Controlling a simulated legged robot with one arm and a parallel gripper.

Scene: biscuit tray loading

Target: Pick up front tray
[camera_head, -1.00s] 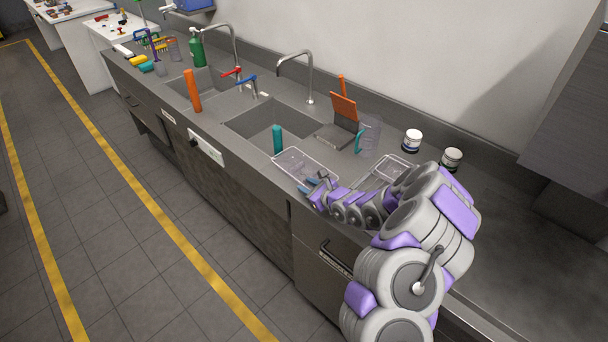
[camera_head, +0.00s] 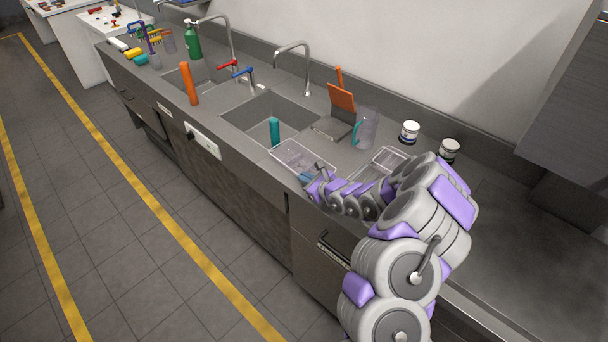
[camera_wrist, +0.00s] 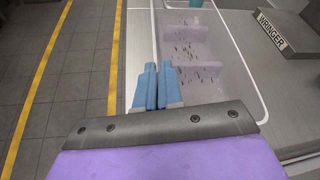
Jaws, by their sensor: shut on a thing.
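The front tray (camera_head: 298,153) is a clear, shallow tray with a pale rim. It lies on the counter at the front edge, beside the right sink basin. In the wrist view, the tray (camera_wrist: 205,57) extends ahead and to the right, with dark specks on its clear walls. My gripper (camera_head: 306,178) is at the tray's near end. In the wrist view, its blue fingers (camera_wrist: 157,75) are together at the tray's left side, shut on its edge. The fingers hide the gripped part. I cannot tell any gap under the tray.
A second clear tray (camera_head: 388,157) is partly behind my arm. A teal cylinder (camera_head: 275,131) stands by the sink; an orange cylinder (camera_head: 188,84) is farther left.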

